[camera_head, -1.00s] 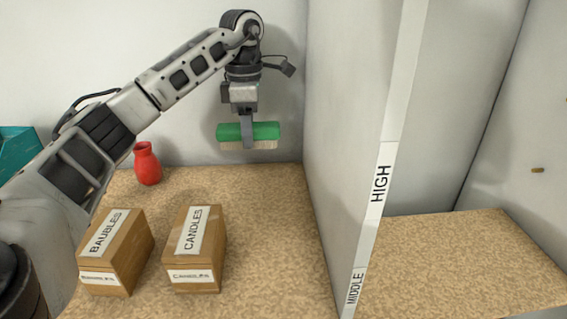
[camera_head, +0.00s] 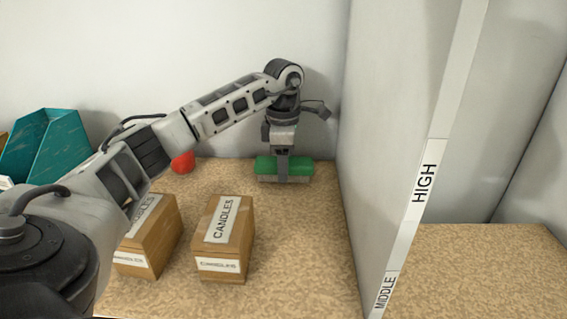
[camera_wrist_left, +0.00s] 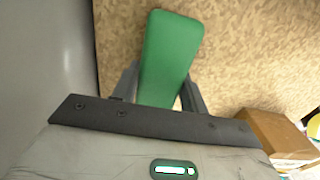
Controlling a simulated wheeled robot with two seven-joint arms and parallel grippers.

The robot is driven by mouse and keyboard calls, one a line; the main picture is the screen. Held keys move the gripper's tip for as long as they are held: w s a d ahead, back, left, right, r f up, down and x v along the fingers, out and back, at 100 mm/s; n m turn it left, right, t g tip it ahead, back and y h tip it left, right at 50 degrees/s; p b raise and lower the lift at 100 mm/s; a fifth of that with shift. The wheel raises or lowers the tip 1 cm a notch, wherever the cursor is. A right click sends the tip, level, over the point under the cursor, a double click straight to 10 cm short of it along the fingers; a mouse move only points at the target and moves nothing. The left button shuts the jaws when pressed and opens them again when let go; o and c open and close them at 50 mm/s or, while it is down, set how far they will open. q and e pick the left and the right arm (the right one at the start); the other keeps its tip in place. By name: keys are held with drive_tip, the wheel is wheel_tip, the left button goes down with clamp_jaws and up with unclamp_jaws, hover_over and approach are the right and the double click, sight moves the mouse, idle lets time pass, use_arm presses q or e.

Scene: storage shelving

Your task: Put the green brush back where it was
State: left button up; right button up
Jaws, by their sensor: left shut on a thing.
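The green brush (camera_head: 298,168) has a green back and pale bristles facing down. It is at the back of the shelf board (camera_head: 300,240), right of the red vase and close to the divider. My left gripper (camera_head: 282,172) points down and is shut on the brush around its middle. The brush is at or just above the board; I cannot tell whether the bristles touch. In the left wrist view the green back (camera_wrist_left: 170,55) shows between the fingers (camera_wrist_left: 160,90). My right gripper is not in view.
Two wooden boxes, one labelled CANDLES (camera_head: 224,238) and one partly hidden (camera_head: 150,235), stand in front. The red vase (camera_head: 182,162) is mostly behind my arm. A teal holder (camera_head: 45,145) is at left. A tall divider marked HIGH (camera_head: 400,150) rises at right.

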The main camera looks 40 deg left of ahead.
use_arm(q)
drive_tip(key=shift+f, duration=0.15)
drive_tip(key=o, duration=1)
drive_tip(key=shift+c, duration=0.2)
wheel_tip(320, 180, up, 12)
drive_tip(key=p, duration=0.2)
drive_tip(key=shift+r, duration=0.2)
